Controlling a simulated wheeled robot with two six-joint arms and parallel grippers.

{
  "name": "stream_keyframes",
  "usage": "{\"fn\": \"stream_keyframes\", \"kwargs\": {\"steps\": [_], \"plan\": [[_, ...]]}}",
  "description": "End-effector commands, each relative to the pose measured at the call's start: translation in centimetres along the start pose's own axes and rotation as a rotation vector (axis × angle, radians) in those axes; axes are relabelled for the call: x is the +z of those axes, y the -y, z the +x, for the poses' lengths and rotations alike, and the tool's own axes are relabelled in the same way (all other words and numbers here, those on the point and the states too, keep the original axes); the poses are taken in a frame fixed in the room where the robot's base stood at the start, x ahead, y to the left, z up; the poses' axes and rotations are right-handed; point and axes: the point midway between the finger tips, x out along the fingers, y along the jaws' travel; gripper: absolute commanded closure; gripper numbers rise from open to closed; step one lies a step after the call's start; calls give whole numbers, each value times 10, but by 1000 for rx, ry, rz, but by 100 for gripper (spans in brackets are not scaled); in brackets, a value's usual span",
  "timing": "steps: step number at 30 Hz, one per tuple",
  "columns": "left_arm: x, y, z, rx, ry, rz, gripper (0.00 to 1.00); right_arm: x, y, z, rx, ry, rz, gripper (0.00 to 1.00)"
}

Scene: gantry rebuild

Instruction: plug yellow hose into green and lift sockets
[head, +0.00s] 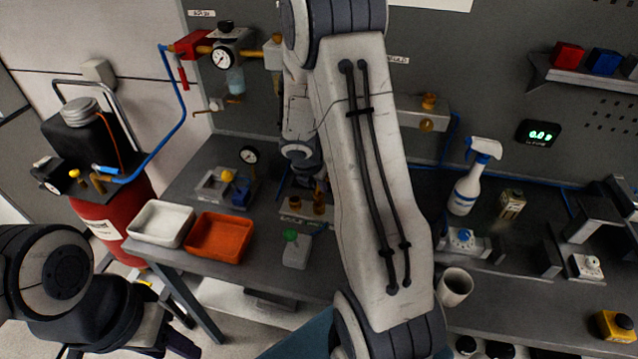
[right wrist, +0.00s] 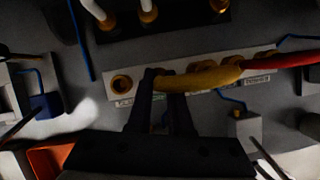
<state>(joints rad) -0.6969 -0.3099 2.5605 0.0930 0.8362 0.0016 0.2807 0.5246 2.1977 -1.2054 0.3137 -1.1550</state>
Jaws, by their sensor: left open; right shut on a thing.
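In the right wrist view my right gripper (right wrist: 163,80) is shut on one end of the yellow hose (right wrist: 205,76). The hose runs right from the fingers, across the front of a pale socket strip (right wrist: 112,97). The strip's leftmost brass socket (right wrist: 121,84) is open and empty, just left of the fingers. Labels under the sockets are mostly too blurred to read, and the hose covers the middle ones. I cannot tell whether the hose's far end is seated. In the head view my right arm hides most of this area. My left gripper (head: 172,342) is open at the bottom left, away from the bench.
A red hose (right wrist: 285,61) enters at the right of the strip. White (head: 160,222) and orange (head: 219,237) trays stand at the bench's left. A green-knobbed block (head: 297,252) is near the front. A spray bottle (head: 471,180) and a cup (head: 455,287) stand right of my arm.

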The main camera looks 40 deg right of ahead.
Motion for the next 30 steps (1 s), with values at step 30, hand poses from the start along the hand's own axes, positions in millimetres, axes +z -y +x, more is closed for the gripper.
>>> {"fn": "stream_keyframes", "kwargs": {"steps": [30], "plan": [[1,1,14,0,-1,1,50,-12,1,28,0,1,0,74]]}}
